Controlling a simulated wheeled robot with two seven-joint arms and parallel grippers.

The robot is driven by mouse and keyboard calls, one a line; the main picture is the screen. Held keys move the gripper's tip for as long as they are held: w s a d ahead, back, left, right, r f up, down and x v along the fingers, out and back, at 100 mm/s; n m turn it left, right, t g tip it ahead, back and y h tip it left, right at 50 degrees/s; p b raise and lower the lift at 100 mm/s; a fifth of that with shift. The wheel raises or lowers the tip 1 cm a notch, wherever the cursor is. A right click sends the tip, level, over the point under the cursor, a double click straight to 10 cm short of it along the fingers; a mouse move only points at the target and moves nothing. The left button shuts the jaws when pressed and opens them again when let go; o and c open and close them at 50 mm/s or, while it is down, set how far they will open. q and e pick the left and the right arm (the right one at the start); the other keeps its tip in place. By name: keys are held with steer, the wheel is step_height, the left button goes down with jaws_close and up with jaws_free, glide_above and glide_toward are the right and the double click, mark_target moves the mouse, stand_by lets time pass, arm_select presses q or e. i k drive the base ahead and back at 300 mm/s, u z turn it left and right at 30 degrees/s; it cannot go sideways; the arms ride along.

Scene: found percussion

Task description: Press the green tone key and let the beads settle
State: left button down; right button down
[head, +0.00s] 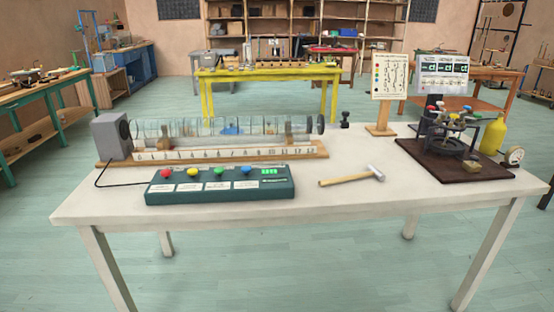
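The green tone key (219,172) is a round green knob on the teal control box (220,193), which lies near the front left of the white table. It stands in a row between a yellow key (193,172) and a blue key (246,171), with a red key (166,173) at the left end. A lit green display (269,171) is at the box's right. Behind the box, a clear horizontal tube (180,130) rests over a numbered scale (225,153); beads inside are too small to make out. Neither of my grippers is in view.
A grey speaker box (111,137) stands at the tube's left end, with a black cable. A hammer (352,177) lies right of the control box. A dark board (456,165) with apparatus, a yellow bottle (493,135) and a dial gauge (512,156) occupy the table's right.

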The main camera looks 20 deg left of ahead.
mark_target(218, 171)
steer(key=z, duration=0.05)
steer(key=i, duration=0.95)
steer(key=u, duration=0.35)
